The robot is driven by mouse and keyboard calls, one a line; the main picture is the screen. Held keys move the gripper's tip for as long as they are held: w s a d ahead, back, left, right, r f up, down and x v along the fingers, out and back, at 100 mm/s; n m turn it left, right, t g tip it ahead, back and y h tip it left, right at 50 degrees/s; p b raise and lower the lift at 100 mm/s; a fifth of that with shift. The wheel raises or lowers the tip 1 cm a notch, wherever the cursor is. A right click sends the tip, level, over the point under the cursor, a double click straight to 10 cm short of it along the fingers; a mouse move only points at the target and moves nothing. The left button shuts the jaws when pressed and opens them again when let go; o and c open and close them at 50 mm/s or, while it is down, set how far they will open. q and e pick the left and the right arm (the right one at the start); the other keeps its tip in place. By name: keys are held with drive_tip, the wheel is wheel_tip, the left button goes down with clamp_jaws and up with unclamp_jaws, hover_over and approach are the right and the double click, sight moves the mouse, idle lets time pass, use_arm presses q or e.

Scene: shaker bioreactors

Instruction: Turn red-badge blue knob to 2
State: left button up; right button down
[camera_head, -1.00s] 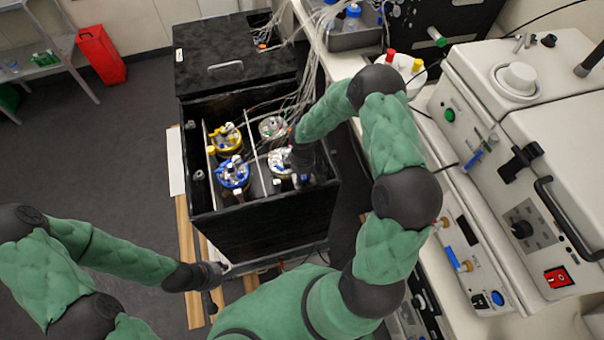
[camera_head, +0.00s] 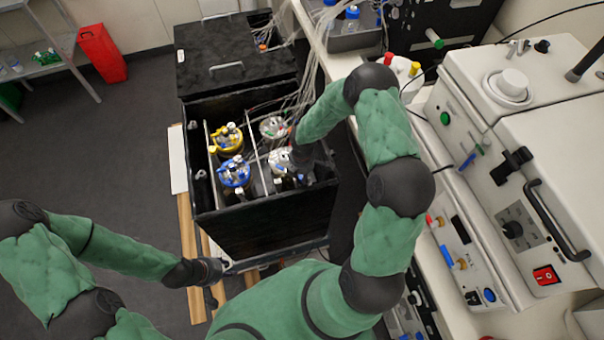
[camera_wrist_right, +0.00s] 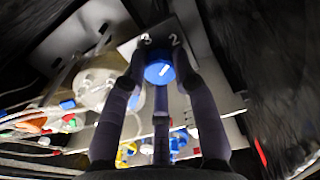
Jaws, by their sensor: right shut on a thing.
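The blue knob (camera_wrist_right: 163,67) has a white line mark slanting up to the right. The fingers of my right gripper (camera_wrist_right: 159,58) are shut around the knob's sides. In the head view my right gripper (camera_head: 304,160) reaches down into the right side of the black box (camera_head: 262,230), and the knob is hidden there. I cannot make out a red badge by the knob. My left gripper (camera_head: 213,272) is low in front of the box, its fingers unclear.
Vessels with a yellow top (camera_head: 228,140) and a blue top (camera_head: 235,174) stand in the box beside my right gripper. Tubes and cables (camera_head: 300,92) run over its right edge. A bench with white instruments (camera_head: 520,140) flanks my right arm.

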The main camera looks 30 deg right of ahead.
idle(0.4)
drive_tip(key=c, duration=1)
unclamp_jaws()
drive_tip(key=shift+d, duration=0.1)
wheel_tip(320, 180, up, 12)
drive_tip(key=shift+f, duration=0.1)
